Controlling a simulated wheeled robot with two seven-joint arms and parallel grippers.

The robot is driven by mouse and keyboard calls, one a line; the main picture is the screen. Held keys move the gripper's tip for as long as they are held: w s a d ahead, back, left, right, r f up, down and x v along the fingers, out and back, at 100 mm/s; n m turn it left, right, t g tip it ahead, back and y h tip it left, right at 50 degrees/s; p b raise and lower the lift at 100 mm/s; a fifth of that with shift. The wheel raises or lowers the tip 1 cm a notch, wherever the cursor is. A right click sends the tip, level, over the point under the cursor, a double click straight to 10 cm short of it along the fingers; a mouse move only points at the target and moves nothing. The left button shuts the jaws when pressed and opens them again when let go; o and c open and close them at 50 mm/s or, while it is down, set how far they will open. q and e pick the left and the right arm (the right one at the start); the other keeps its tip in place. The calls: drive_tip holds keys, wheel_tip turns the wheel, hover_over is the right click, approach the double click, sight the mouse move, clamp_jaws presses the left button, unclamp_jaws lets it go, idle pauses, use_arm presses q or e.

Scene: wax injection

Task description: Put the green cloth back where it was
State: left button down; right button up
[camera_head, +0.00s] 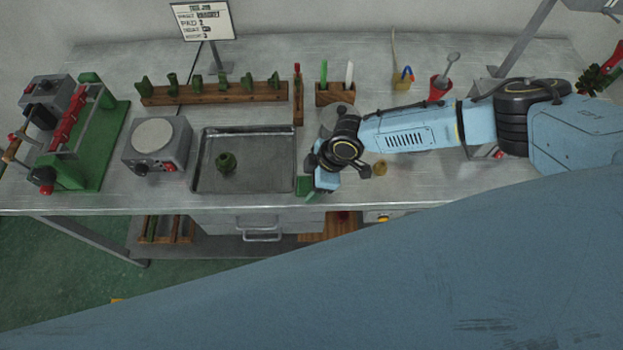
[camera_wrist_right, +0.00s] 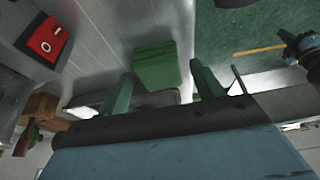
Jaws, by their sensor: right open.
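The green cloth (camera_head: 306,189) looks like a small folded square. It lies on the metal table near the front edge, just right of the metal tray (camera_head: 197,189). My right gripper (camera_head: 322,181) reaches in from the right and points down beside the cloth. In the right wrist view the cloth (camera_wrist_right: 157,62) shows in the gap between the two spread green fingers of my right gripper (camera_wrist_right: 161,77). The gripper is open and empty; I cannot tell its exact height over the cloth. My left gripper is out of view.
A wooden rack (camera_head: 215,92) and a tool block (camera_head: 335,94) stand behind.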

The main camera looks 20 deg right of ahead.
drive_tip(key=w+v, duration=0.1)
drive_tip(key=v, duration=1.2)
drive_tip(key=shift+s+r, duration=0.2)
drive_tip(key=shift+s, duration=0.05)
